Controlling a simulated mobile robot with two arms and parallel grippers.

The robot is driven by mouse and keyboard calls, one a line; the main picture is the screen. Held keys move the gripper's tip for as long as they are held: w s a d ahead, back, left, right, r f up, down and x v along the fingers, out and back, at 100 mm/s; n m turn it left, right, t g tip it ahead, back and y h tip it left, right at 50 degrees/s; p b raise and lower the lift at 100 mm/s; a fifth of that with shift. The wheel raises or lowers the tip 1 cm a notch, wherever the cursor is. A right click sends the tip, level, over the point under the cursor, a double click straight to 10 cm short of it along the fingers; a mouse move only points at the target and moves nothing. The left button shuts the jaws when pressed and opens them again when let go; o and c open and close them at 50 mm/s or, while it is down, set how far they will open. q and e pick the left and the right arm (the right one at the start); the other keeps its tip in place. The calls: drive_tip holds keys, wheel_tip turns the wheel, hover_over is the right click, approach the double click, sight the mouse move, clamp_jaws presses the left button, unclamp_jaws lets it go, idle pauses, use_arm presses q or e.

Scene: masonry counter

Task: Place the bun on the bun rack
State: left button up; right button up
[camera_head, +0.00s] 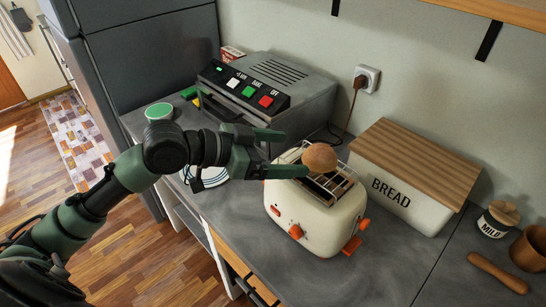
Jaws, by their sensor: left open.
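The round brown bun (320,157) appears to rest on the wire bun rack (343,184), near its back, on top of the cream toaster (316,226). My left gripper (290,153) reaches in from the left and is open. Its two green fingers point toward the bun, with the tips just left of it. No finger is around the bun, and a small gap seems to show. The left part of the rack is partly hidden by the nearer finger. My right gripper is not in view.
A white BREAD box (397,200) with a wooden lid stands right of the toaster. A grey appliance (296,98) with coloured buttons is behind my gripper. The front counter is clear.

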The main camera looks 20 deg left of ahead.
use_arm(q)
drive_tip(key=shift+b+v, duration=0.35)
drive_tip(key=shift+v, duration=1.1)
